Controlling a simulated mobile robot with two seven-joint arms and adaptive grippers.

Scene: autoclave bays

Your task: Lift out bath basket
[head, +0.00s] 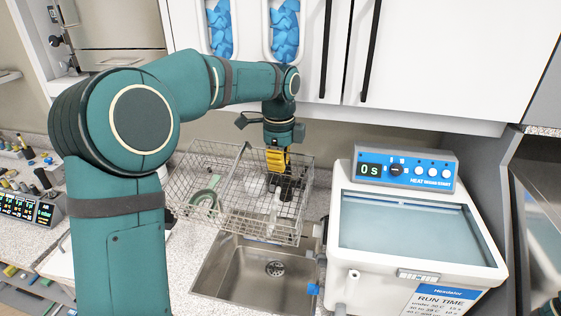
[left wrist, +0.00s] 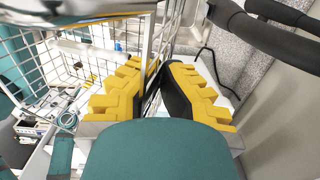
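The bath basket (head: 230,222) is a silver wire basket with a raised wire handle. It hangs over the back of the sink, tilted, and holds a green curved item (head: 206,193), pale cups and dark pieces. My left gripper (head: 277,160) is at its back right, its yellow fingers close together on the wire. In the left wrist view the fingers (left wrist: 160,72) close in a narrow V with basket wires (left wrist: 150,40) between them; the exact contact is partly hidden. The bath (head: 412,235) is a white unit at the right, with blue-grey liquid or a cover and a display reading 0 s. My right gripper is not seen.
The steel sink (head: 240,275) lies below the basket, left of the bath. White cupboards (head: 435,60) with blue glove dispensers (head: 284,30) hang above. A steel bay stands at the far right. Small bottles and instruments crowd the left counter (head: 25,180).

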